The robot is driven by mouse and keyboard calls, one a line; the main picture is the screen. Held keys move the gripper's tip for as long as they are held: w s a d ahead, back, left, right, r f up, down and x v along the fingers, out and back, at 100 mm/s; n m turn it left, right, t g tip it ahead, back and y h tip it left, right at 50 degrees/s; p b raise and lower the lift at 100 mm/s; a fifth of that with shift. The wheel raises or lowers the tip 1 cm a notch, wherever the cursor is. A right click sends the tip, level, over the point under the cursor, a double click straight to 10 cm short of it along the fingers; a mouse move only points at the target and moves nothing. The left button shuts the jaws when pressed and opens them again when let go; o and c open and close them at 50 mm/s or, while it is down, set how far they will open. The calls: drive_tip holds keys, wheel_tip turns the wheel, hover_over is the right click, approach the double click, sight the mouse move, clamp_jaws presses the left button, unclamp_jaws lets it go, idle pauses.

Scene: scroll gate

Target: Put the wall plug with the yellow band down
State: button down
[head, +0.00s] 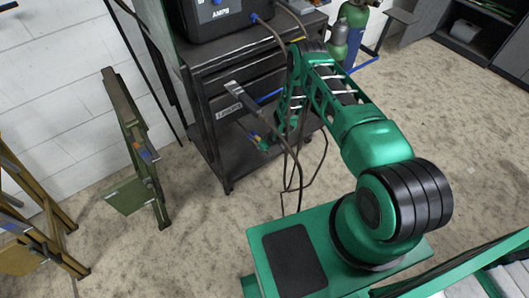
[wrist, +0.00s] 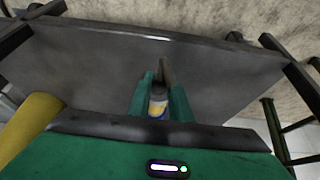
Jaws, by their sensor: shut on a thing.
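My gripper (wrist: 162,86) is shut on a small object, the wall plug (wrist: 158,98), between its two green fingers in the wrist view. The plug has a pale part with blue and a little yellow near its lower end, and a brownish part sticks out past the fingertips. Beyond the fingers is a flat dark grey surface (wrist: 90,62); I cannot tell whether the plug touches it. In the head view my gripper (head: 261,142) is low beside the dark cart (head: 195,112), near its lower shelf, and the plug is too small to make out.
A black welder box (head: 212,15) stands on the cart, with dark cables hanging in front. Gas cylinders (head: 352,20) stand behind. A folded olive stand (head: 136,140) and a yellow-brown frame (head: 25,225) are at left. The floor between is clear.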

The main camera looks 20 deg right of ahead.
drive_tip(key=shift+a+f, duration=0.25)
drive_tip(key=shift+f, duration=0.75)
drive_tip(key=shift+a+f, duration=0.25)
drive_tip(key=shift+f, duration=0.85)
drive_tip(key=c, duration=1.6)
unclamp_jaws()
drive_tip(key=shift+r, duration=0.35)
drive_tip(key=v, duration=1.1)
drive_tip(key=shift+s+r, duration=0.2)
drive_tip(key=shift+r, duration=0.15)
